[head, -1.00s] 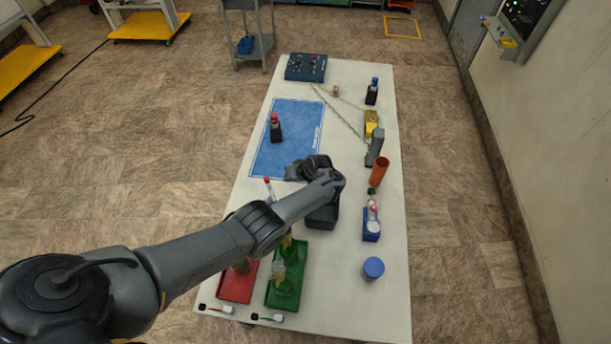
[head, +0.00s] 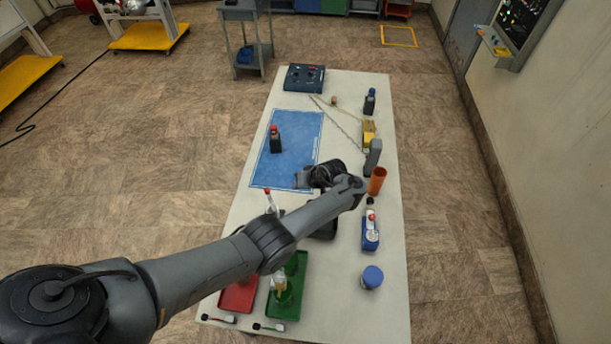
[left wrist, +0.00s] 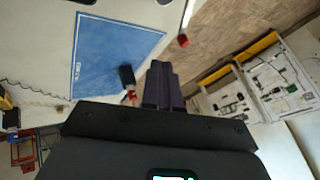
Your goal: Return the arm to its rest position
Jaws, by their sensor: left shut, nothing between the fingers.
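My left arm reaches in from the lower left of the head view and over the middle of the white table (head: 345,262). Its gripper (head: 303,180) hangs over the near right part of the blue mat (head: 275,165). In the left wrist view, the two dark fingers (left wrist: 162,72) are together, with nothing seen between them. A dark bottle with a red cap (head: 276,140) stands on the mat, apart from the gripper; it also shows in the left wrist view (left wrist: 127,77). My right gripper is not in view.
A dark box (head: 325,226) is partly hidden under my forearm. An orange cup (head: 377,181), a grey upright block (head: 372,158) and a blue-lidded jar (head: 372,277) stand along the right. Red (head: 238,298) and green (head: 290,303) trays lie near the front.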

